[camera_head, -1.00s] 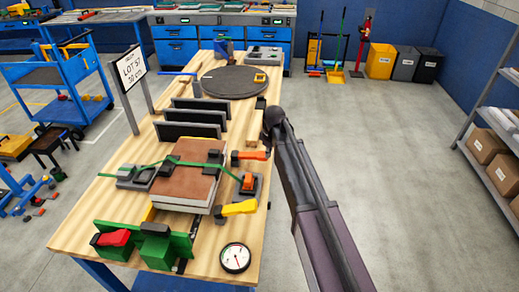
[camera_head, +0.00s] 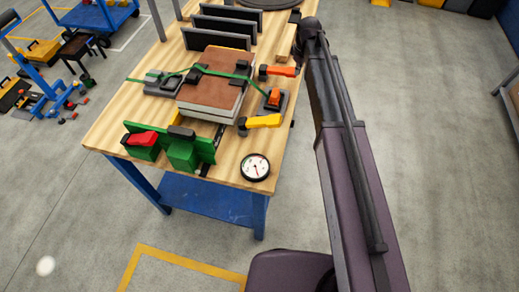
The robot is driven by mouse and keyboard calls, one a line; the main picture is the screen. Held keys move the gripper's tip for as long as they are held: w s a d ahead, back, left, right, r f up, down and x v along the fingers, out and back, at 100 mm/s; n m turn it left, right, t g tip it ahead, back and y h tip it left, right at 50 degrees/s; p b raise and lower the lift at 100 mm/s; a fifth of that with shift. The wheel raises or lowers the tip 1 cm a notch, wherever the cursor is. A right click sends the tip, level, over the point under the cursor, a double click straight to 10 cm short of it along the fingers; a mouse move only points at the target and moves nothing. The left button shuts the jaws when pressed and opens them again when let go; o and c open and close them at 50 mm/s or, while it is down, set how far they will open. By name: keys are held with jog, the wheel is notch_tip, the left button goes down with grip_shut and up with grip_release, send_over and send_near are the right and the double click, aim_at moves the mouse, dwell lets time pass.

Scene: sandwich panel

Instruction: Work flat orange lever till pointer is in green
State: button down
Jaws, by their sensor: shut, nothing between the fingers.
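A flat orange lever (camera_head: 283,71) with a black end lies at the right edge of the bench, beside the panel stack. A second orange lever (camera_head: 273,97) sits on a grey base just in front of it. A green strap (camera_head: 222,72) crosses the brown-topped panel stack (camera_head: 213,82). A round white dial (camera_head: 255,167) lies at the bench's front right corner. Its dark pointer is thin, and I cannot tell which coloured zone it is in. My arm rises on the right, with its dark far joint near the bench's right edge. My gripper cannot be made out.
A yellow handle (camera_head: 264,121) sticks out right of the stack. A green fixture (camera_head: 182,150) with a red handle (camera_head: 143,138) stands at the front. Dark upright plates (camera_head: 219,40) stand behind the stack. The floor around the bench front is clear.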

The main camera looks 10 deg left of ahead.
jog(key=shift+w+a+r+p, duration=0.2)
jog(key=shift+r+p, duration=1.05)
jog(key=shift+w+a+r+p, duration=0.15)
jog(key=shift+w+r+p, duration=0.05)
jog(key=shift+r+p, duration=1.05)
jog(key=shift+w+a+r+p, duration=0.2)
jog(key=shift+r+p, duration=1)
jog(key=shift+p, duration=0.05)
jog(key=shift+f, duration=0.15)
jog(key=shift+w+a+f+b, duration=0.1)
jog(key=shift+a+f+b, duration=0.05)
jog(key=shift+f+b, duration=1.6)
jog(key=shift+w+a+f+b, duration=0.1)
jog(key=shift+a+f+b, duration=0.05)
jog(key=shift+f+b, duration=1.55)
